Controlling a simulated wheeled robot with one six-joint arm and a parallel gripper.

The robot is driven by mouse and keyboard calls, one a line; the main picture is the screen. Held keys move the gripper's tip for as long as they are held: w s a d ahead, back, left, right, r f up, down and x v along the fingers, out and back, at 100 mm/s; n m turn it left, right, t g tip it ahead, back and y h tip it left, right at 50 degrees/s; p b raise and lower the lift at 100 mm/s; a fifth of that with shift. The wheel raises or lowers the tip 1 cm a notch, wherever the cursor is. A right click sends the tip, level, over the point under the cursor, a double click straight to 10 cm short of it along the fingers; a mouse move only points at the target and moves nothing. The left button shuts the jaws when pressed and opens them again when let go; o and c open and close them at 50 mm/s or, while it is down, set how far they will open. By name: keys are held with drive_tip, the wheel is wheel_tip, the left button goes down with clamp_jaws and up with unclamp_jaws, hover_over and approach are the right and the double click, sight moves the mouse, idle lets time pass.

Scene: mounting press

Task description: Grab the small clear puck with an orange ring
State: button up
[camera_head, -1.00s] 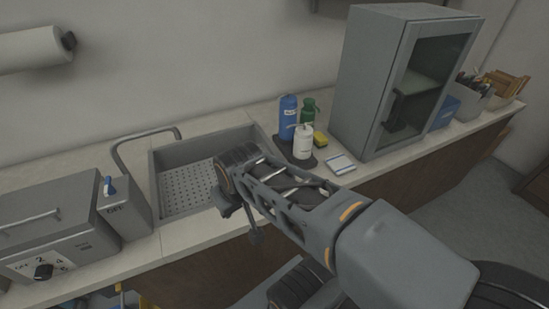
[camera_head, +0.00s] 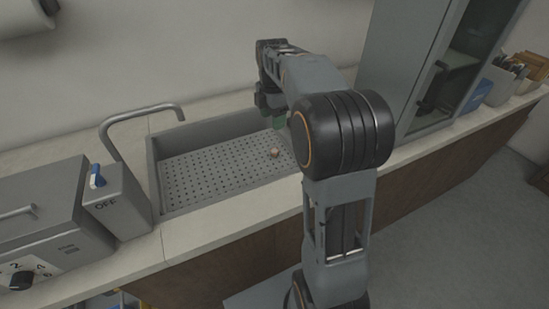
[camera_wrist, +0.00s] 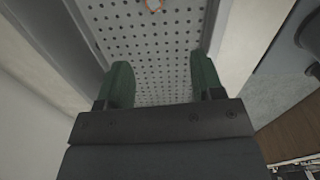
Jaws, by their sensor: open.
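The small puck (camera_head: 275,152) lies on the perforated floor of the grey sink, near its right side. It looks pale with an orange tone, too small to make out its ring clearly. In the wrist view the puck (camera_wrist: 154,5) is cut off by the top edge, beyond my fingertips. My gripper (camera_wrist: 161,68) is open and empty, its two green fingers spread apart above the perforated floor. In the head view my gripper (camera_head: 278,120) hangs over the right rear part of the sink, mostly hidden behind my arm, above and behind the puck.
The sink (camera_head: 185,207) has raised walls, with a faucet (camera_head: 140,115) at its left. A grey box marked OFF (camera_head: 118,212) and a machine with a dial (camera_head: 45,235) stand left. A grey cabinet (camera_head: 405,65) stands right. The sink's left part is clear.

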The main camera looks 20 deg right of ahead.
drive_tip(key=n+b, duration=0.1)
hover_over(274, 150)
drive_tip(key=f, duration=0.8)
drive_tip(key=shift+s+a+f, duration=0.1)
drive_tip(key=shift+s+f, duration=0.15)
drive_tip(key=shift+f, duration=0.05)
drive_tip(key=shift+w+f+b, duration=0.1)
drive_tip(key=shift+f+b, duration=0.45)
drive_tip(key=shift+f, duration=2.4)
drive_tip(key=c, duration=1.1)
drive_tip(key=shift+o, duration=0.2)
